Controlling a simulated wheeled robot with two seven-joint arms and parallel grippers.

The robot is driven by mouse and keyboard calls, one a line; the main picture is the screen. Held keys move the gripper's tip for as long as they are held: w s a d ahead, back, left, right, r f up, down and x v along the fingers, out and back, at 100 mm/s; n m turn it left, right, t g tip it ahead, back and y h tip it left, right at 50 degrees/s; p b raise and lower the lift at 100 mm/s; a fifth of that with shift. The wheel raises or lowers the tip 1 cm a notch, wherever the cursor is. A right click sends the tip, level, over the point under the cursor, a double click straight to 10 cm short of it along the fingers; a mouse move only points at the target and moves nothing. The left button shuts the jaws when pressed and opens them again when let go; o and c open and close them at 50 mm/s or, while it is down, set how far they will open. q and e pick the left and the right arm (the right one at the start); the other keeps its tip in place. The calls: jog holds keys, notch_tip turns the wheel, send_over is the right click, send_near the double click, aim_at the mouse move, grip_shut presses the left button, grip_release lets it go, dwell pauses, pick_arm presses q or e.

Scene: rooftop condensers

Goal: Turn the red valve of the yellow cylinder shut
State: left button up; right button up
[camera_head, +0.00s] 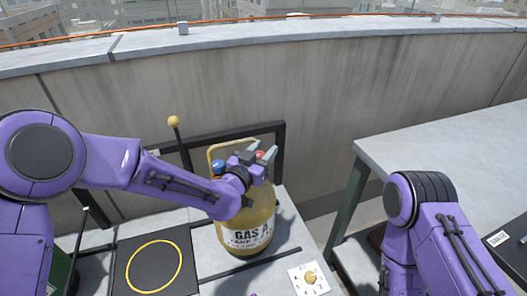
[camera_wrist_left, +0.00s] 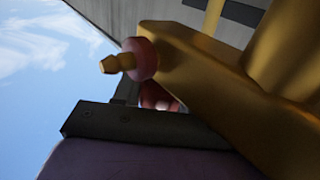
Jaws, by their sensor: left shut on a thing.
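The yellow cylinder (camera_head: 260,214) stands upright on the light worktop, with a label reading GAS A. Its red valve (camera_head: 260,155) shows as a small patch of red at the top, between my left gripper's fingers. My left gripper (camera_head: 263,152) reaches over the cylinder's top from the left and is shut on the red valve. Gripper and wrist hide much of the cylinder's top. In the left wrist view, a dark finger (camera_wrist_left: 135,124) lies close to brass fittings (camera_wrist_left: 195,70), and a red part (camera_wrist_left: 158,97) shows behind it. My right gripper is out of view.
A blue knob (camera_head: 218,166) sits on the cylinder's left. A dark frame (camera_head: 281,150) stands behind it. A black pad with a yellow ring (camera_head: 154,267) and a white plate with a yellow knob (camera_head: 309,278) lie in front. A grey table (camera_head: 440,150) stands at right.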

pick_arm(q)
jog(key=o, duration=1)
jog(key=b+v, duration=0.1)
jog(key=v, duration=0.9)
jog(key=shift+s+a+b, duration=0.2)
jog(key=shift+s+b, duration=0.05)
jog(key=shift+b, duration=0.05)
